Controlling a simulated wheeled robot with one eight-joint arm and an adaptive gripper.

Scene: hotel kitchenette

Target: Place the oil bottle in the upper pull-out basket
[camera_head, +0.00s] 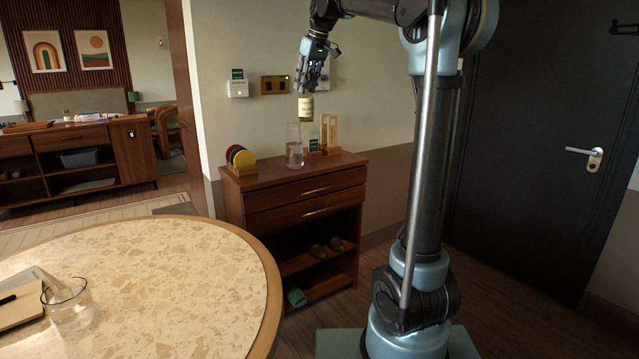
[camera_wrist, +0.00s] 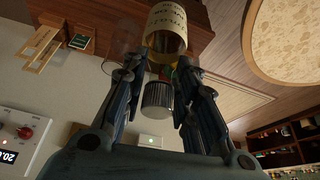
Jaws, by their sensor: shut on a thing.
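The bottle (camera_head: 306,107), taken to be the oil bottle, has a cream label and dark glass. It hangs below my gripper (camera_head: 308,88), above the small wooden cabinet. In the wrist view the bottle's labelled body (camera_wrist: 166,30) lies past the fingers. My gripper (camera_wrist: 157,92) is shut around the bottle's upper end, with a ribbed dark cap (camera_wrist: 157,97) between the fingers. No pull-out basket can be made out in either view.
The wooden cabinet (camera_head: 305,199) carries a clear glass vase (camera_head: 294,147), coloured discs in a rack (camera_head: 240,157) and a wooden frame stand (camera_head: 328,131). A dark door (camera_head: 530,130) stands at right.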

